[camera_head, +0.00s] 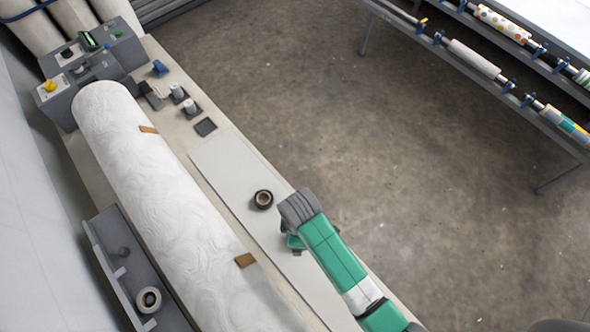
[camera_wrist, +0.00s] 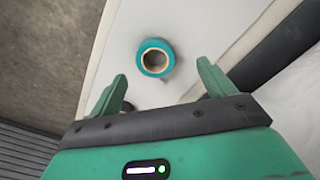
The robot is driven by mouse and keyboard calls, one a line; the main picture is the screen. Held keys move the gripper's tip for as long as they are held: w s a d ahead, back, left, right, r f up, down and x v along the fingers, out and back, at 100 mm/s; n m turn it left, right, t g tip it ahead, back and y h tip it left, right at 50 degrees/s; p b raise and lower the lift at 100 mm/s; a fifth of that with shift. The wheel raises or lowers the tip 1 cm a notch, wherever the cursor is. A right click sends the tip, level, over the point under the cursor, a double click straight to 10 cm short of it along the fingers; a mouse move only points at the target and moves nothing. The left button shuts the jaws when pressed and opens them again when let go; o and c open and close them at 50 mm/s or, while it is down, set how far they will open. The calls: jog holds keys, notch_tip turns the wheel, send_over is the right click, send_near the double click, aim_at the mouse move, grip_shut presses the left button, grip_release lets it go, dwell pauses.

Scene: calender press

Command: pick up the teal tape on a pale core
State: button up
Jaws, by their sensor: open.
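The teal tape (camera_wrist: 145,70) shows in the wrist view as a ring with a pale core, lying flat on a white sheet. It is ahead of my gripper (camera_wrist: 161,72), roughly between the lines of the two fingers. The fingers are apart with nothing between them. In the head view I cannot make out the teal tape; my arm covers part of the sheet. There my gripper (camera_head: 294,243) is low over the white strip, partly hidden by my wrist.
A black tape roll (camera_head: 263,199) lies on the strip just beyond my gripper. A long white roll (camera_head: 165,190) runs alongside at left. A grey tray (camera_head: 103,249) holds another tape roll (camera_head: 149,300). A rack of printed rolls (camera_head: 480,62) stands across the open floor.

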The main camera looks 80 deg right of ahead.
jog(key=f, duration=0.5)
jog(key=shift+w+d+f, duration=0.25)
jog(key=shift+d+f, duration=0.1)
jog(key=shift+d, duration=0.05)
jog(key=c, duration=1.1)
jog(key=shift+r, duration=0.15)
jog(key=shift+r, duration=0.25)
jog(key=r, duration=0.2)
jog(key=shift+s+a+r, duration=0.25)
jog(key=shift+r, duration=0.15)
jog(key=s+a, duration=0.3)
jog(key=s+a+r, duration=0.1)
jog(key=s+a, duration=0.6)
jog(key=s, duration=0.1)
jog(key=shift+a+r+b, duration=0.25)
jog(key=shift+a+b, duration=0.1)
jog(key=shift+b, duration=0.05)
